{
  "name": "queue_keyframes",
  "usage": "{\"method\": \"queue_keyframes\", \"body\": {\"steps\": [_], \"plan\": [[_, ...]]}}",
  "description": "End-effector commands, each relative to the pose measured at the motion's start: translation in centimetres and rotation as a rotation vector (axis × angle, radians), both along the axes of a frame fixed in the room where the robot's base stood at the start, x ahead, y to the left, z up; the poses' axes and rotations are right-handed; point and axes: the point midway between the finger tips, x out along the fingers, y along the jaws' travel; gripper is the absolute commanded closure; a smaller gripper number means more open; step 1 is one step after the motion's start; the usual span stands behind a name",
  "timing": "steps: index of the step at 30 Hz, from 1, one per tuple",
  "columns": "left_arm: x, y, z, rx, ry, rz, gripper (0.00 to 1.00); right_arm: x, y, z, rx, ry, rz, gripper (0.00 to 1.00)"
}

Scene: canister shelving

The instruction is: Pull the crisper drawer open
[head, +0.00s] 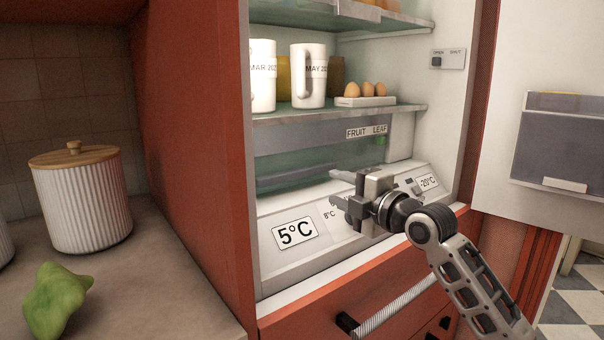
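The crisper drawer (290,165) is a greenish see-through bin low in the open fridge, below the shelf and the FRUIT/LEAF strip (366,131). A long grey bar (295,179) runs along its lower front. My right gripper (334,188) is at the fridge's lower front, near the right end of this bar, with its fingers pointing left. The fingers are apart with nothing seen between them. The gripper hides part of the drawer's right front; I cannot tell whether a finger touches the bar. My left gripper is out of view.
Below the drawer is a sloped white panel (270,255) with a 5°C display. Mugs (309,75) and an egg tray (366,101) stand on the shelf above. The open fridge door (500,185) is at right. A counter (150,260) with a ribbed canister (82,205) and green pepper (56,300) is at left.

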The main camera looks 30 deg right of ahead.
Motion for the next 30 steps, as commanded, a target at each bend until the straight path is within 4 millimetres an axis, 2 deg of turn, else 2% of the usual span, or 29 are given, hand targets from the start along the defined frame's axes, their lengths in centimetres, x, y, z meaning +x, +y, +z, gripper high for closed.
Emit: {"method": "queue_keyframes", "body": {"steps": [1,9,15,21,29,30], "plan": [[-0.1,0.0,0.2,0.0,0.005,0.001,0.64,1.2,0.2,0.4,0.006,-0.004,0.001,0.6],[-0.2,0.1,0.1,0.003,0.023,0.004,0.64,7.1,0.7,0.2,0.007,0.0,0.002,0.6],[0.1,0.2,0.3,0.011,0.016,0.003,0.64,10.3,0.9,0.1,0.005,0.0,0.001,0.6],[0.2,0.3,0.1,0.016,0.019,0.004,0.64,11.6,1.0,-0.1,0.002,0.002,0.001,0.6],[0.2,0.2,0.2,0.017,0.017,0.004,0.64,11.8,1.0,-0.1,0.001,0.002,0.001,0.6],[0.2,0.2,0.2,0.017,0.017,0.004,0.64,11.8,1.0,-0.1,0.001,0.002,0.001,0.63]]}}
